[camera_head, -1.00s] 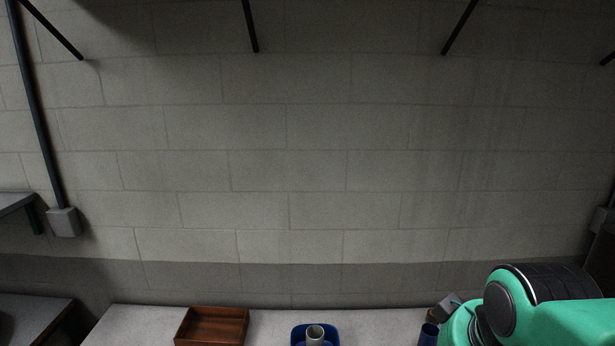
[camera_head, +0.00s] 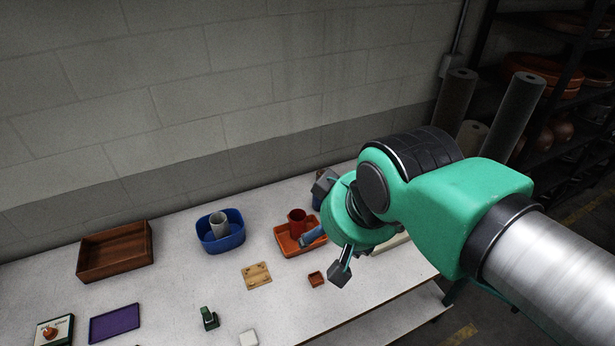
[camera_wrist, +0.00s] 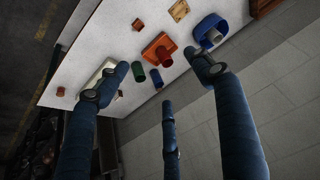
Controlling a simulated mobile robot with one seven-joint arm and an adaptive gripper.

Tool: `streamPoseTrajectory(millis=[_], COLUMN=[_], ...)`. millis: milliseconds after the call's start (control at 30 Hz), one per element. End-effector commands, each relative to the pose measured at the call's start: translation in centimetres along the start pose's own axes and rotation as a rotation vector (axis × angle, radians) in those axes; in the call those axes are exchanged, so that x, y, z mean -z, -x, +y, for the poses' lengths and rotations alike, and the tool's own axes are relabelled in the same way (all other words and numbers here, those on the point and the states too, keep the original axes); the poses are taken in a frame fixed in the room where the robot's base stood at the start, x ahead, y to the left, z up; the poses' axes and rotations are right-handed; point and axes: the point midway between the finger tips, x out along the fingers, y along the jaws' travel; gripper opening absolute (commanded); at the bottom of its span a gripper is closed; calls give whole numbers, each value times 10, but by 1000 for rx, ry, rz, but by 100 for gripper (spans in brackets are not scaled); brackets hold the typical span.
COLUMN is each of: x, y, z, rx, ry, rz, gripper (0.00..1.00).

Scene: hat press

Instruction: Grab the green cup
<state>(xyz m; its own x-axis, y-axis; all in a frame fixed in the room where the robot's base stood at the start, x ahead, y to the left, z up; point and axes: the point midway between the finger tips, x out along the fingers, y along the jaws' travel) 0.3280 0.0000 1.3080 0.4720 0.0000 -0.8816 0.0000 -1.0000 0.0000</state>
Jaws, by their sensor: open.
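The green cup (camera_wrist: 138,71) shows in the wrist view as a small dark green cylinder, between the blue cup and a pale tray. I cannot make it out in the head view, where my arm covers that part of the table. My gripper (camera_wrist: 157,68) has its blue fingers spread wide and empty. The green cup lies in the wrist view near the left finger's tip, with the gripper apparently well above the table. In the head view my gripper (camera_head: 328,238) is over the right part of the table, partly hidden by my arm.
Close by are a blue cup (camera_wrist: 156,78), a red cup (camera_head: 297,222) on an orange tray (camera_head: 283,240), and a pale tray (camera_wrist: 92,80). A blue tub (camera_head: 238,238) holds a grey cup (camera_head: 218,222). A wooden tray (camera_head: 90,262) stands left. Shelves (camera_head: 570,90) are at right.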

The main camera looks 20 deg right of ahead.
Motion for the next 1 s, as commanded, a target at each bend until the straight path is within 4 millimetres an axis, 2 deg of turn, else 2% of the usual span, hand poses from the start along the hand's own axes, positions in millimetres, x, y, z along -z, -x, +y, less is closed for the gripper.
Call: streamPoseTrajectory(millis=[167,333,567,767,1000], x=[2,12,48,89,131], y=[0,-4,-21,-51,-98], z=[0,4,19,42,76], rx=[-1,-6,-24,-43,-61], ry=[-1,-12,-49,-95,-152], rz=[-2,-19,-73,-139,-217], gripper=[67,67,67,67,67])
